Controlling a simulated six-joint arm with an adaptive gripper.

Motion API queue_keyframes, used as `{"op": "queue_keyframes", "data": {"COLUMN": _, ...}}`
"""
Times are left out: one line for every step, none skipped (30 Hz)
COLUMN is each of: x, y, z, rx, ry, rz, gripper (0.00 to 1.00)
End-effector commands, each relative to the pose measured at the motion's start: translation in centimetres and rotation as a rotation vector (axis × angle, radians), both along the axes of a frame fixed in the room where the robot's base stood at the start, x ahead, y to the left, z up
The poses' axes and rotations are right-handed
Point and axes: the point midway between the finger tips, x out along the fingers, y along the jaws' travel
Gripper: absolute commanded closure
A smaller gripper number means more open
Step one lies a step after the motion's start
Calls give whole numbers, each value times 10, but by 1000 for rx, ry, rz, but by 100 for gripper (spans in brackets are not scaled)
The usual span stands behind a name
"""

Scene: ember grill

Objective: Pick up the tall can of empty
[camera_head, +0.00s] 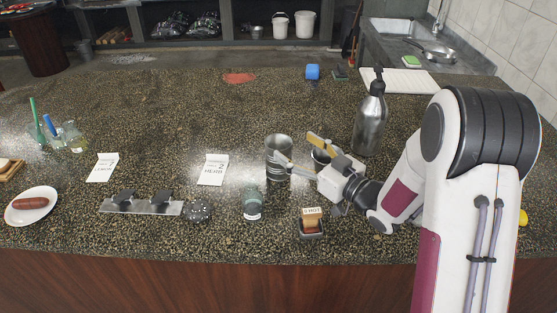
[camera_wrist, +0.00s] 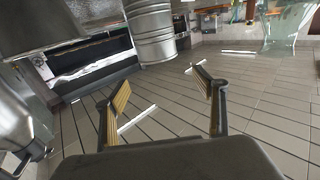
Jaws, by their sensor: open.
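A tall, ribbed metal can (camera_head: 278,150) stands upright on the speckled counter, left of my gripper (camera_head: 296,148). Seen from the head camera, one finger's tip overlaps the can's front; whether they touch cannot be told.
A metal pump bottle (camera_head: 370,122) stands behind my gripper. A green-labelled jar (camera_head: 252,203) and a small box marked HOT (camera_head: 312,222) stand in front. A HERB card (camera_head: 212,170) lies to the left. The counter's back middle is mostly clear.

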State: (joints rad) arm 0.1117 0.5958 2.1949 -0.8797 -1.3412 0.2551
Motion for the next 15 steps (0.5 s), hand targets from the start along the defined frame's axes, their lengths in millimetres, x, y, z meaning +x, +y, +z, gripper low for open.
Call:
{"op": "queue_keyframes", "data": {"x": 0, "y": 0, "z": -6, "rx": 0, "ry": 3, "rz": 0, "gripper": 30}}
{"op": "queue_keyframes", "data": {"x": 0, "y": 0, "z": -9, "rx": 0, "ry": 1, "rz": 0, "gripper": 30}}
{"op": "queue_keyframes", "data": {"x": 0, "y": 0, "z": -12, "rx": 1, "ry": 2, "rz": 0, "gripper": 30}}
{"op": "queue_keyframes", "data": {"x": 0, "y": 0, "z": -15, "rx": 1, "ry": 2, "rz": 0, "gripper": 30}}
{"op": "queue_keyframes", "data": {"x": 0, "y": 0, "z": -18, "rx": 2, "ry": 3, "rz": 0, "gripper": 30}}
{"op": "queue_keyframes", "data": {"x": 0, "y": 0, "z": -22, "rx": 1, "ry": 2, "rz": -1, "gripper": 30}}
{"op": "queue_keyframes", "data": {"x": 0, "y": 0, "z": -25, "rx": 1, "ry": 2, "rz": -1, "gripper": 30}}
{"op": "queue_keyframes", "data": {"x": 0, "y": 0, "z": -27, "rx": 1, "ry": 2, "rz": -1, "gripper": 30}}
{"op": "queue_keyframes", "data": {"x": 0, "y": 0, "z": -30, "rx": 1, "ry": 2, "rz": -1, "gripper": 30}}
{"op": "queue_keyframes", "data": {"x": 0, "y": 0, "z": -32, "rx": 1, "ry": 1, "rz": -1, "gripper": 30}}
{"op": "queue_keyframes", "data": {"x": 2, "y": 2, "z": -31, "rx": 1, "ry": -1, "rz": 0, "gripper": 30}}
{"op": "queue_keyframes", "data": {"x": 4, "y": 4, "z": -30, "rx": 0, "ry": -3, "rz": 1, "gripper": 30}}
{"op": "queue_keyframes", "data": {"x": 6, "y": 5, "z": -30, "rx": -1, "ry": -2, "rz": 0, "gripper": 30}}
{"op": "queue_keyframes", "data": {"x": 7, "y": 6, "z": -30, "rx": -1, "ry": -2, "rz": 0, "gripper": 30}}
{"op": "queue_keyframes", "data": {"x": 8, "y": 7, "z": -31, "rx": -1, "ry": -1, "rz": 0, "gripper": 30}}
